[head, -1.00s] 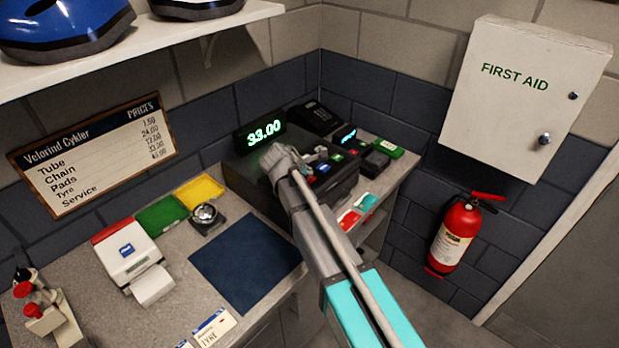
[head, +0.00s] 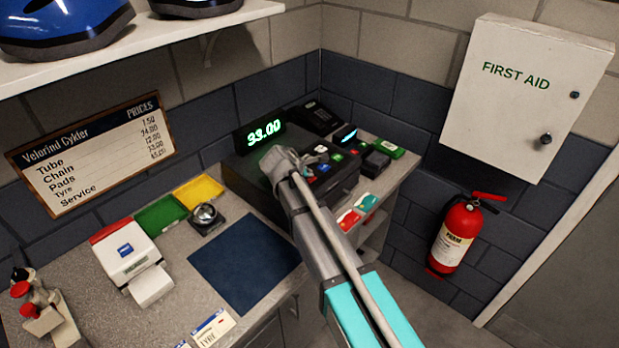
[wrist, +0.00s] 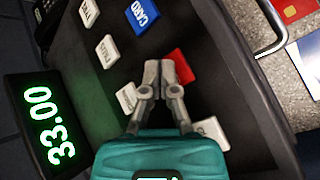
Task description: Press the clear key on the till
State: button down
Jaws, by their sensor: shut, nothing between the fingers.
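The black till (head: 250,182) stands in the corner of the counter, and its green display (head: 264,133) reads 33.00. The display also shows in the wrist view (wrist: 47,127). My gripper (head: 276,160) is over the till's keys, its fingers shut and empty. In the wrist view, my gripper (wrist: 162,72) has its tips at the left edge of a red key (wrist: 182,66), partly covering it. No clear label is readable. A blue CARD key (wrist: 142,14) and several white keys, one at the left (wrist: 126,98), lie around. I cannot tell whether the tips touch anything.
A card terminal (head: 376,162) and red and teal cards (head: 349,219) lie right of the till. A bell (head: 206,217), a blue mat (head: 245,262) and a receipt printer (head: 130,256) are to the left. A first aid box (head: 524,95) and an extinguisher (head: 456,235) hang at the right.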

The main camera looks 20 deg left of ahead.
dwell(0.4)
jog(key=shift+r+p, duration=0.5)
jog(key=shift+r, duration=0.05)
jog(key=shift+r+p, duration=3)
jog(key=shift+p, duration=0.05)
jog(key=s+d+f+m+g+b, duration=0.1)
jog(key=s+d+f+m+g, duration=0.3)
jog(key=d, duration=0.7)
jog(key=s+d+f+m+g+b, duration=0.1)
jog(key=d+m, duration=0.6)
jog(key=d, duration=0.5)
jog(key=s+d+f+m+g+b, duration=0.1)
jog(key=s+d+f+m+g, duration=0.3)
jog(key=d, duration=0.7)
jog(key=s+d+m+y+b, duration=0.1)
jog(key=s+d+m+y, duration=0.1)
jog(key=s+d+m, duration=0.5)
jog(key=d+m, duration=0.1)
jog(key=d, duration=0.1)
jog(key=shift+s+d+f+m+y, duration=0.2)
jog(key=shift+d+f+m+y, duration=0.1)
jog(key=shift+d, duration=0.05)
